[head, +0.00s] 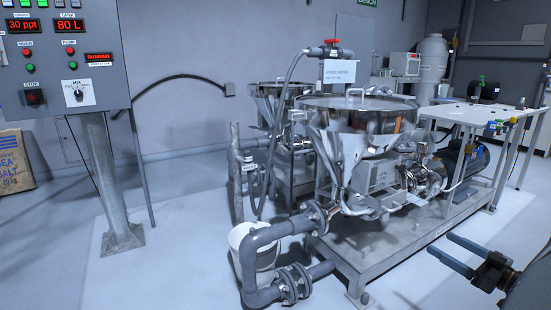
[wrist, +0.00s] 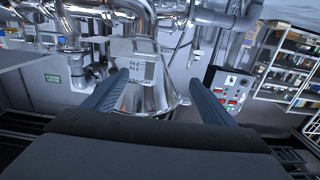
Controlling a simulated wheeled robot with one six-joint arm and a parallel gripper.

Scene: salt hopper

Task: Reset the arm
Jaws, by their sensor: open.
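My gripper (head: 462,254) is at the lower right of the head view, with its two dark fingers apart and nothing between them. It is in front of the skid's right side, apart from it. In the wrist view the gripper (wrist: 155,95) points toward a shiny steel hopper, and its fingers are spread and empty. The steel hopper (head: 350,135) stands on the skid in the head view, with a lid on top. Most of my arm is out of the head view.
A control panel (head: 62,60) on a post stands at left, with lit red displays. A white bucket (head: 262,262) and grey flanged pipes (head: 262,240) are at the skid's front. A salt sack (head: 14,162) is at far left. A white table (head: 470,114) is behind right. Floor at left is clear.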

